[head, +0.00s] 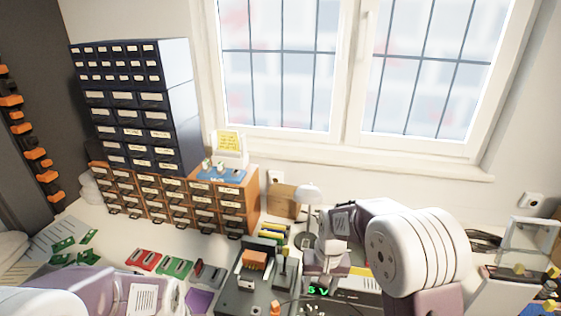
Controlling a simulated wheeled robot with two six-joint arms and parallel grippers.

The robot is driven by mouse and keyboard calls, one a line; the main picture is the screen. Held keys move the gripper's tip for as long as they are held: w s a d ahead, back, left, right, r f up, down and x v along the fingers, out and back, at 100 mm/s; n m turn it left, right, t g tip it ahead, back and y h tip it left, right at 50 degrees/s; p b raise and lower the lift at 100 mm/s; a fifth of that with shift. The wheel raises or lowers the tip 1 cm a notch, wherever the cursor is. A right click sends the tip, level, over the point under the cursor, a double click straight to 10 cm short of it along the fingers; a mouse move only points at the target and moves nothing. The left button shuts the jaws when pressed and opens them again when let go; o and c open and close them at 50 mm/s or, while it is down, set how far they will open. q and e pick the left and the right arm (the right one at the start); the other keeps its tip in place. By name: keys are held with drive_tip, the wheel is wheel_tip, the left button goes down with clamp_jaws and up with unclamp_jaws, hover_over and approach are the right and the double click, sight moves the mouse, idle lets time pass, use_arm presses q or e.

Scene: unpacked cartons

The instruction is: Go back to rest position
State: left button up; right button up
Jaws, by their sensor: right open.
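My right arm (415,250) reaches in from the right. My right gripper (324,270) points down over the bench near a device with a green display (318,291). It is open, and I see nothing held between its fingers. Part of my left arm (105,290) shows at the bottom left. My left gripper is out of view below the picture's edge.
A dark drawer cabinet (185,105) and an orange drawer unit (230,205) stand at the back left. Green circuit boards (88,237), red and green modules (175,267) and a black fixture (245,290) lie on the bench. A clear stand (530,240) is at right.

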drive_tip(key=s+d, duration=0.2)
drive_tip(key=s, duration=0.5)
drive_tip(key=s+d+n, duration=0.1)
drive_tip(key=s+d, duration=0.1)
drive_tip(key=s, duration=0.5)
drive_tip(key=shift+d+f+t, duration=0.2)
drive_tip(key=shift+d+t, duration=0.05)
drive_tip(key=shift+t, duration=0.05)
